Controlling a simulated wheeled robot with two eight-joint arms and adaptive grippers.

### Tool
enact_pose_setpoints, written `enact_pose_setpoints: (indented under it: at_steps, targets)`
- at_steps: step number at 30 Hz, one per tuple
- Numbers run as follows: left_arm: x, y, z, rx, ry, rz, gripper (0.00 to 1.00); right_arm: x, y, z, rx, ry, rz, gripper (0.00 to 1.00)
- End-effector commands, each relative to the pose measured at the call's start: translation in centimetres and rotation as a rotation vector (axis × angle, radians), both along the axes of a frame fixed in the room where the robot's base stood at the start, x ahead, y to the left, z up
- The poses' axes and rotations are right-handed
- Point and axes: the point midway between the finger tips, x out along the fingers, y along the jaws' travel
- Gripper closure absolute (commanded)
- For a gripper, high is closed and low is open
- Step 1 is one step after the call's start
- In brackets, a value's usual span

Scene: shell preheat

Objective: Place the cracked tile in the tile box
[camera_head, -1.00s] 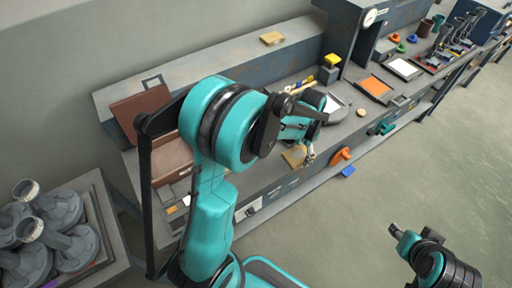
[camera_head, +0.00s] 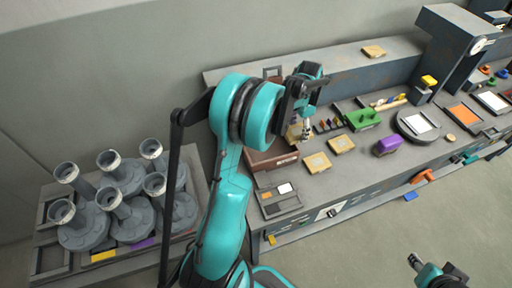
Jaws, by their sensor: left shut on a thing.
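My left gripper (camera_head: 306,136) is shut on a tan tile (camera_head: 293,134), at the right end of the brown tile box (camera_head: 262,160). The tile is partly hidden by the fingers, and I cannot make out a crack in it. The tile appears over or just inside the box; I cannot tell whether it touches. My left arm hides much of the box and its raised lid. Two more tan tiles, a nearer one (camera_head: 317,162) and a farther one (camera_head: 341,144), lie flat on the bench right of the box. My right gripper (camera_head: 415,261) is low at the right, away from the bench.
A small tray (camera_head: 266,203) lies in front of the box. Several grey funnel-like parts (camera_head: 112,197) crowd a side table at left.

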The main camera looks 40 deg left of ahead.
Motion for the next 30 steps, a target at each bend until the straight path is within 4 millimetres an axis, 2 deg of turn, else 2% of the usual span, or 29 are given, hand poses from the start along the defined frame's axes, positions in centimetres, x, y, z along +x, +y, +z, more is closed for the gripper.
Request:
enact_pose_setpoints:
  at_steps: [9,15,21,27,30]
  targets:
    - [-3.6,6.1,-4.5,0.0,0.0,0.007,0.73,0.0,0.0,-2.2,0.0,0.0,0.0,0.6]
    - [-5.4,8.9,-6.4,0.0,0.0,0.004,0.73,0.0,0.0,-3.0,0.0,0.0,0.0,0.6]
    - [-5.8,9.7,-7.3,0.0,0.0,0.002,0.73,0.0,0.0,-3.3,0.0,0.0,0.0,0.6]
    - [-5.8,9.6,-10.3,0.0,0.0,0.002,0.73,0.0,0.0,-4.6,0.0,0.0,0.0,0.6]
    - [-5.8,9.6,-10.9,0.0,0.0,0.002,0.73,0.0,0.0,-4.8,0.0,0.0,0.0,0.6]
